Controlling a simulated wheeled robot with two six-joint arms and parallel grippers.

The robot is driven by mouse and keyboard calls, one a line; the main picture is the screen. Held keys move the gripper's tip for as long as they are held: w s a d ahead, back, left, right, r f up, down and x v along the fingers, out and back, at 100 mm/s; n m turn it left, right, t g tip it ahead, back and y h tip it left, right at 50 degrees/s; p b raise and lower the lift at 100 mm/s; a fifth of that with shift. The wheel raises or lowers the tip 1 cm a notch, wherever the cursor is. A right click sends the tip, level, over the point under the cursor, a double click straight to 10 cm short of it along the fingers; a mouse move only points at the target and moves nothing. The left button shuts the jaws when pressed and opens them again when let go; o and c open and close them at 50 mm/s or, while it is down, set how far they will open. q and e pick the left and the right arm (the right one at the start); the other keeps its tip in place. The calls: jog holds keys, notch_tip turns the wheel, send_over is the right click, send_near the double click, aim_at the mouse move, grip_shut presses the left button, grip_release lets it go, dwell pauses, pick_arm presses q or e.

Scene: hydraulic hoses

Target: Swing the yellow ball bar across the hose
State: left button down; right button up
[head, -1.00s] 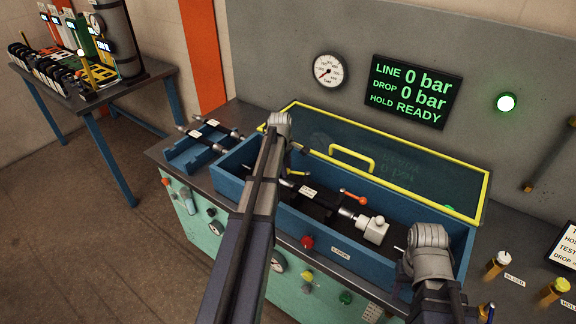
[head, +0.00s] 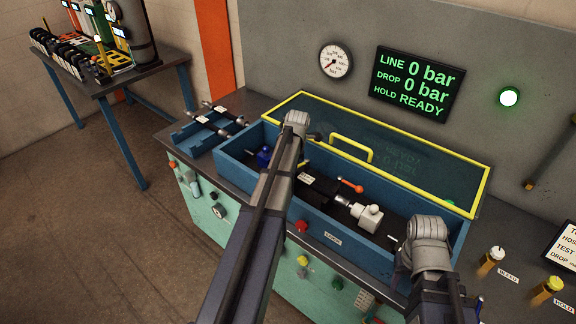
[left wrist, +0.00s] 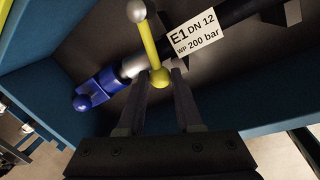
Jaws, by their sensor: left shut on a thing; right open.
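The yellow ball bar (left wrist: 150,44) shows in the left wrist view, with a yellow ball at its near end and a pale knob at its far end. It crosses over the hose near the blue fitting (left wrist: 98,90). My left gripper (left wrist: 159,88) is shut on the yellow ball end. In the head view my left arm hides most of that bar. The black hose (left wrist: 243,28) carries a white E1 DN 12 label and lies in the blue trough (head: 240,172). My right gripper (head: 404,264) is open near the trough's right end, mostly hidden by its own arm.
A yellow-framed clear lid (head: 400,135) with a handle stands raised behind the trough. An orange-tipped lever (head: 350,186) and a white block (head: 368,217) sit inside. The green display (head: 415,84) reads 0 bar and HOLD READY.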

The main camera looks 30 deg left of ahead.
pick_arm(q)
jog(key=shift+s+d+n, duration=0.25)
jog(key=shift+d+n, duration=0.75)
jog(key=shift+n, duration=0.6)
jog(key=c, duration=0.9)
grip_release()
jog(key=shift+d+g, duration=0.1)
jog(key=shift+g, duration=0.2)
jog(key=shift+o, duration=0.2)
jog(key=shift+r, duration=0.15)
notch_tip(320, 180, up, 7)
jog(key=d+p, duration=0.1)
jog(key=p, duration=0.6)
jog(key=shift+s+d+r+p, duration=0.15)
jog(key=shift+s+d+p, duration=0.05)
jog(key=shift+p, duration=0.15)
